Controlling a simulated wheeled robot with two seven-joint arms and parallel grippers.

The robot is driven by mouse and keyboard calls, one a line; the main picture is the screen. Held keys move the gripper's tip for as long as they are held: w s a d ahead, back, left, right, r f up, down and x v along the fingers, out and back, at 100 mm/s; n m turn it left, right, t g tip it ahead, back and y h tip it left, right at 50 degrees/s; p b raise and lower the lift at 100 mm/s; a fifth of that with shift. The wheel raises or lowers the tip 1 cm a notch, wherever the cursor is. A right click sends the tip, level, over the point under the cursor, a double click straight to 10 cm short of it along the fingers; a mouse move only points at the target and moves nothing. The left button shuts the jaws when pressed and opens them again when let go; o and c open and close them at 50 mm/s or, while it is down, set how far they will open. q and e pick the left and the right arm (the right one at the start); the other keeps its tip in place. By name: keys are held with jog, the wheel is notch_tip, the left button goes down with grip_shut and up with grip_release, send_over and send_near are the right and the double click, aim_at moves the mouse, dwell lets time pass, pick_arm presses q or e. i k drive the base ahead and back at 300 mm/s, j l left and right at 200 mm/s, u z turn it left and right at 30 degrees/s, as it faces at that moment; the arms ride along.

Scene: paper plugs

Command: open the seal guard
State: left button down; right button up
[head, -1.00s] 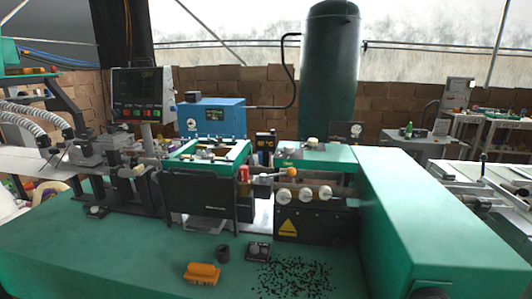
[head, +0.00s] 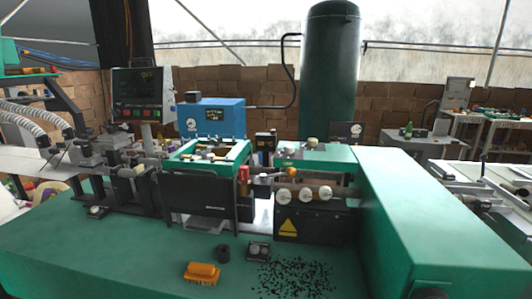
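The paper plug machine stands on a green bench (head: 130,255). A dark, flat panel (head: 200,195) hangs upright at the front of a green frame (head: 185,160) in the middle of the machine. It looks like a guard, but I cannot tell for sure that it is the seal guard. Small metal parts show inside the frame. A lever with an orange knob (head: 292,172) sticks out to the right of the frame, above a row of white round knobs (head: 304,195). Neither of my grippers is in view.
A large green housing (head: 430,210) fills the right. A control screen (head: 141,95) and a blue box (head: 212,118) stand behind. The bench's front left is clear.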

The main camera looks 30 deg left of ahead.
aim_at(198, 193)
jog(key=u, duration=1.45)
jog(key=i+z, duration=0.1)
jog(key=z, duration=0.2)
